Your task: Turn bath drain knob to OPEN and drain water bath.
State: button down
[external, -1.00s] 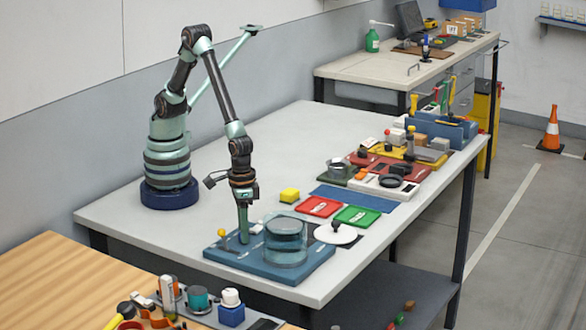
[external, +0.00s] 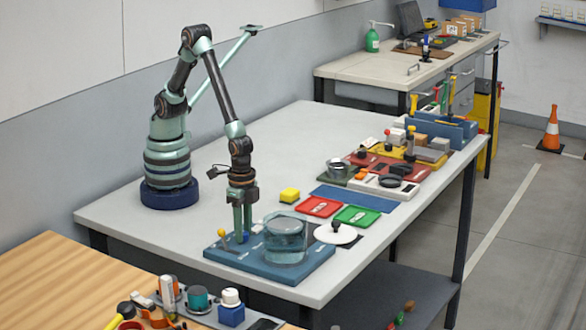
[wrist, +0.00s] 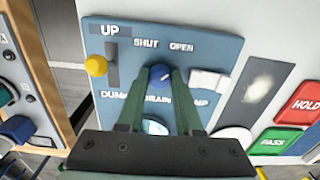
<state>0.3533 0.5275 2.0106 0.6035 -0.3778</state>
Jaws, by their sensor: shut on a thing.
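The blue drain knob (wrist: 159,78) sits on the blue bath panel (wrist: 215,52), below the printed words SHUT and OPEN. A pale mark on its top seems to point up and right, toward OPEN. My gripper (wrist: 161,73) has one green finger on each side of the knob and is shut on it. In the external view my gripper (external: 243,238) reaches straight down to the panel, and its fingers hide the knob. The clear round water bath (external: 286,240) stands right of my gripper with bluish water in it; the exact level is hard to tell.
A yellow-tipped lever (wrist: 96,65) stands left of the knob, at the UP label. A white switch (wrist: 208,82) is close on the right.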

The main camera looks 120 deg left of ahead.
dwell(0.4)
jog(key=c, duration=0.6)
grip_release()
jog(key=shift+o, duration=0.2)
notch_tip(320, 180, up, 12)
jog(key=shift+r, duration=0.15)
jog(key=s+a+r+t, duration=0.5)
jog(key=s+a+r, duration=0.2)
jog(key=a+r, duration=0.3)
jog(key=a, duration=0.3)
jog(key=shift+s+t, duration=0.15)
jog(key=shift+t, duration=0.15)
